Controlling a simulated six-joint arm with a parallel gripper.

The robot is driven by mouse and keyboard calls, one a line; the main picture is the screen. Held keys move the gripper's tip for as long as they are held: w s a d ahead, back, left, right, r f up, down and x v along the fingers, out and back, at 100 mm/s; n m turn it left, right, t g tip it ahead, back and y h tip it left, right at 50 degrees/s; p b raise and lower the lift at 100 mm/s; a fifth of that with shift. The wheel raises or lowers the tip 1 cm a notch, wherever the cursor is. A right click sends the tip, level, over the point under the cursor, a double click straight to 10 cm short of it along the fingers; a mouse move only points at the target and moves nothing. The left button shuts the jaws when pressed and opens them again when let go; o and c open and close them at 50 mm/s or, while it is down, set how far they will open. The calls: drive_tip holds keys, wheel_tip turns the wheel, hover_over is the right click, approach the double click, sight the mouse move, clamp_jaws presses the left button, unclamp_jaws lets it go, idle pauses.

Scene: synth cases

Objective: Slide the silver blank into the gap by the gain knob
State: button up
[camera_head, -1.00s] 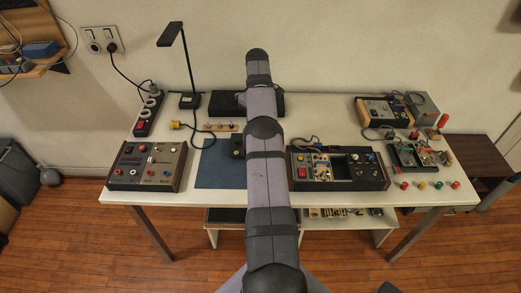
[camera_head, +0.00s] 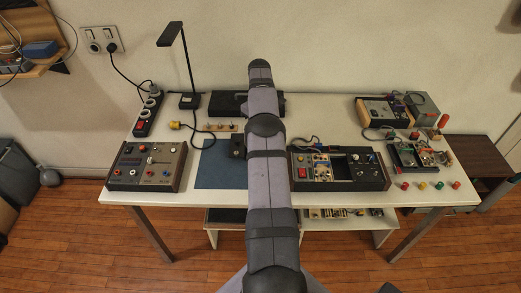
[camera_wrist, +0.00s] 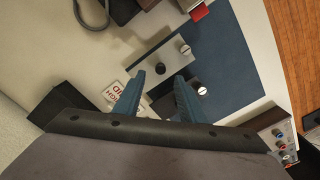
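The case with the gap (camera_head: 347,171) stands right of my arm in the head view, its dark opening between a lit-coloured module on the left and small knobs on the right. I cannot tell which is the gain knob. In the wrist view a flat silver-grey piece (camera_wrist: 146,61), which looks like the blank, lies at the edge of the blue mat (camera_wrist: 235,65), with a dark round spot and a pale knob-like part on it. My gripper (camera_wrist: 160,80) is open above it, its blue fingers apart and nothing held. My arm hides the gripper in the head view.
A knobbed case (camera_head: 146,166) stands at the left, and a lamp (camera_head: 188,98) behind. Open electronics (camera_head: 416,155) and several coloured caps (camera_head: 439,185) are at the right. A white card with print (camera_wrist: 122,97) lies near the left finger.

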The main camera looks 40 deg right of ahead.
drive_tip(key=f, duration=0.1)
drive_tip(key=f+p, duration=0.1)
drive_tip(key=shift+s+f, duration=0.3)
drive_tip(key=shift+f, duration=0.7)
clamp_jaws()
